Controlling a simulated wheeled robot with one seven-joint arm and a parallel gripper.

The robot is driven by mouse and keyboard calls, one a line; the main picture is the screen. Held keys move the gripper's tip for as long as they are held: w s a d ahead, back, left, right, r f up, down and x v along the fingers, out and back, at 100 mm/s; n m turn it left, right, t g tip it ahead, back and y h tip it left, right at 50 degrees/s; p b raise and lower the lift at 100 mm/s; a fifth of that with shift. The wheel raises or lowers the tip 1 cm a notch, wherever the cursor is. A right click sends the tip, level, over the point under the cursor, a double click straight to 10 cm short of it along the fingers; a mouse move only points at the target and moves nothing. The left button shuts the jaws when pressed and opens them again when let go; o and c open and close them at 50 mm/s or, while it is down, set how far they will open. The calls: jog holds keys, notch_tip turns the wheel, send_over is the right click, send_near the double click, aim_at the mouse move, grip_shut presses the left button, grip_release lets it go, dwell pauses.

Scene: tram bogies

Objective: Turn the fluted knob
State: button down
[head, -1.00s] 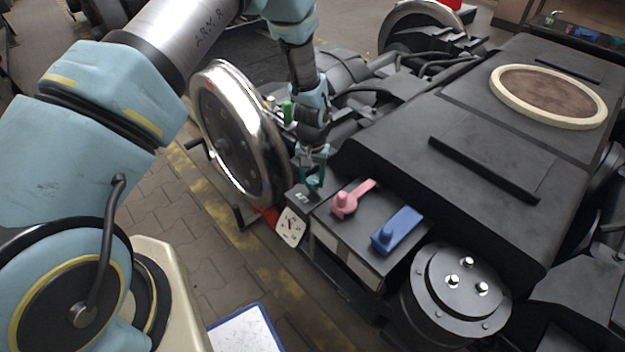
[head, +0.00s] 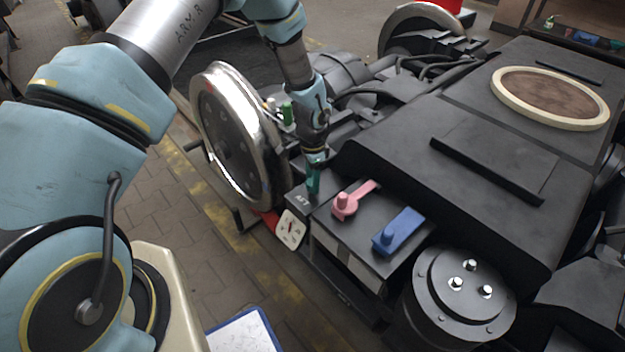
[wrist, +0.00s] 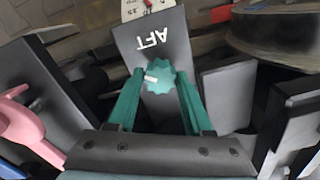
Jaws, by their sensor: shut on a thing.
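The fluted knob (wrist: 159,77) is teal with a scalloped edge and shows in the wrist view on a grey plate marked AFT (wrist: 152,38). A white mark on the knob points to the left in that view. My gripper (wrist: 158,80) has teal fingers, one on each side of the knob, and is shut on it. In the head view my gripper (head: 313,184) points down at the near left end of the dark box, and its fingers hide most of the knob.
A pink lever (head: 347,201) and a blue handle (head: 398,232) stand on the box top to the right of my gripper. A steel wheel (head: 238,140) is close on the left. A white dial plate (head: 291,229) hangs at the box's near corner.

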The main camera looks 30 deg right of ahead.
jog(key=m, duration=0.3)
jog(key=shift+m, duration=0.4)
jog(key=m, duration=0.3)
jog(key=shift+p, duration=0.3)
jog(key=m+p, duration=0.1)
jog(key=m, duration=0.3)
jog(key=shift+m, duration=1.7)
jog(key=shift+c, duration=1.5)
grip_release()
notch_tip(320, 180, up, 11)
